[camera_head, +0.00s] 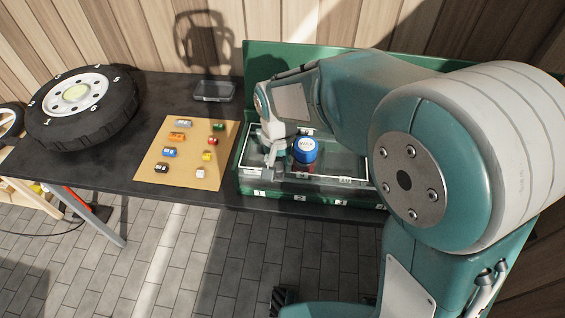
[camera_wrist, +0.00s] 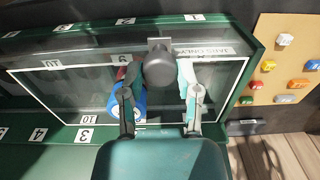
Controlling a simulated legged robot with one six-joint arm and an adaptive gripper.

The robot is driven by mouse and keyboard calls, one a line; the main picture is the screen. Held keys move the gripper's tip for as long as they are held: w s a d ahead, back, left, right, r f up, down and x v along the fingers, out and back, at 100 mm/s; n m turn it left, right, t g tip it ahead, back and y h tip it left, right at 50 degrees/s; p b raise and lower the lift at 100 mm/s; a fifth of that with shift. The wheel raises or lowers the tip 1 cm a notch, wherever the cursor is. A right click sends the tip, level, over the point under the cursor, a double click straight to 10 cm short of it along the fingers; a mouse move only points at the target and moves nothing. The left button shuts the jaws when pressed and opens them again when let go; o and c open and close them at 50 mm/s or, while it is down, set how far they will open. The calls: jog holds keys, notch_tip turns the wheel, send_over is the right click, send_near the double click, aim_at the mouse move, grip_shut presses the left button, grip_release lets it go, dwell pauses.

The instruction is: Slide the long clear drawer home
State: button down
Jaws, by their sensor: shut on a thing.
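The long clear drawer (camera_head: 318,179) is a see-through box with a white-lined rim in the green cabinet. It also fills the middle of the wrist view (camera_wrist: 72,95). My gripper (camera_head: 270,163) reaches down at the drawer's left part. In the wrist view, my gripper's two fingers (camera_wrist: 158,82) stand either side of a dark rounded handle (camera_wrist: 158,66), and the gripper is shut on it. The exact finger contact is hard to see. A blue-topped can (camera_head: 305,150) with a white label and a red lower part stands right of the gripper. One finger partly hides it in the wrist view.
The green cabinet (camera_head: 314,197) has numbered labels along its front. Left of it lies a tan board (camera_head: 190,172) with several small coloured blocks. A tyre (camera_head: 85,110) and a dark tray (camera_head: 215,90) are farther left on the black bench. My arm hides the cabinet's right end.

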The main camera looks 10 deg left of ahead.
jog(key=shift+a, duration=0.15)
jog(key=shift+c, duration=2.4)
grip_release()
jog(key=shift+o, duration=0.9)
jog(key=shift+a, duration=0.35)
jog(key=shift+d, duration=0.15)
jog(key=shift+d+r, duration=0.1)
jog(key=shift+r, duration=0.2)
notch_tip(320, 180, up, 11)
jog(key=shift+a, duration=0.25)
